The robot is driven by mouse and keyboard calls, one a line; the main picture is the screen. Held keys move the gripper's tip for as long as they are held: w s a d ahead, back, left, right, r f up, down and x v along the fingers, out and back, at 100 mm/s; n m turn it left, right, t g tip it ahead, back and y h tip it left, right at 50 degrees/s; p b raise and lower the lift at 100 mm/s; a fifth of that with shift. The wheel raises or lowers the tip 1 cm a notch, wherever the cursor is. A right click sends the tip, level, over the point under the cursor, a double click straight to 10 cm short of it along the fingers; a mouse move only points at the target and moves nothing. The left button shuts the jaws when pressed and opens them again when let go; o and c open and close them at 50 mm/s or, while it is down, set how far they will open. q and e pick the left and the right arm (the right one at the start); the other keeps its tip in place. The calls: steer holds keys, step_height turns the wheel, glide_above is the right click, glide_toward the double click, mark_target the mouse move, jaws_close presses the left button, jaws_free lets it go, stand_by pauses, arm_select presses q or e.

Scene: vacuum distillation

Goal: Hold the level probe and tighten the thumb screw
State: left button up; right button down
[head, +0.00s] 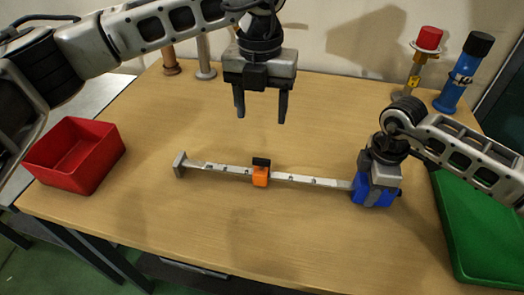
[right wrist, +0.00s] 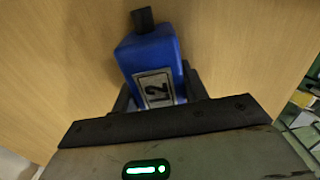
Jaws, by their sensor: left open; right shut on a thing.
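A long pale rail (head: 312,181) lies across the middle of the table, with a grey end block (head: 180,165) at its left. An orange slider (head: 260,178) with a black top piece (head: 261,162) sits midway along it. A blue block (head: 362,192) is at its right end; the right wrist view shows the block (right wrist: 150,50) with an "L2" label and a black stub (right wrist: 142,19). My right gripper (head: 377,190) is shut on this blue block. My left gripper (head: 262,114) is open and empty, pointing down above and behind the orange slider. I cannot tell which black piece is the thumb screw.
A red bin (head: 75,152) stands at the left table edge and a green tray (head: 480,235) at the right. A blue bottle (head: 462,75) and a red-topped stand (head: 425,50) are at the back right. The table (head: 210,230) in front of the rail is clear.

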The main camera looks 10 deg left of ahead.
mark_target(261, 162)
arm_select(q)
steer(key=shift+n, duration=0.4)
step_height(261, 162, down, 12)
steer(key=shift+r, duration=0.1)
steer(key=c, duration=1)
